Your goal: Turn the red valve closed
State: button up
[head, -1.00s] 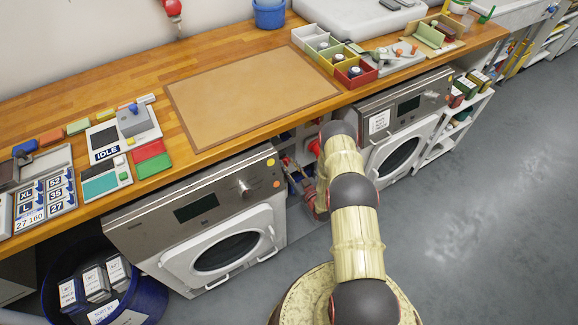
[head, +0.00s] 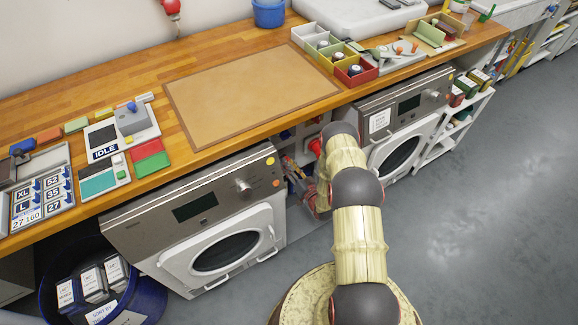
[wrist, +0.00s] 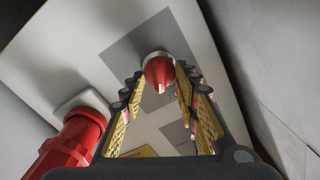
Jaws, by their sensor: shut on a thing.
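The red valve (wrist: 158,72) shows in the wrist view as a small rounded red handle with a pale stripe, on a pale wall panel with a grey square. My gripper (wrist: 158,82) has its two yellow-padded fingers on either side of it, shut on it at the fingertips. How far the valve is turned I cannot tell. In the head view my gripper (head: 291,166) is low in the gap between the two washing machines, partly hidden by my arm, and the valve itself cannot be made out there.
A thick red pipe fitting (wrist: 78,142) sticks out left of my gripper; it also shows in the head view (head: 316,147). Washing machines flank the gap, left (head: 205,215) and right (head: 382,118). The wooden counter (head: 120,200) overhangs it. The grey floor (head: 480,190) is open at the right.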

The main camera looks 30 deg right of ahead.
jog(key=m+b, duration=0.1)
jog(key=m, duration=0.5)
jog(key=m+b, duration=0.1)
jog(key=m, duration=0.5)
jog(key=shift+d+f, duration=0.15)
jog(key=shift+f, duration=0.05)
dwell(0.5)
jog(key=o, duration=1)
jog(key=shift+o, duration=0.7)
jog(key=s, duration=1.2)
jog(key=shift+d, duration=0.2)
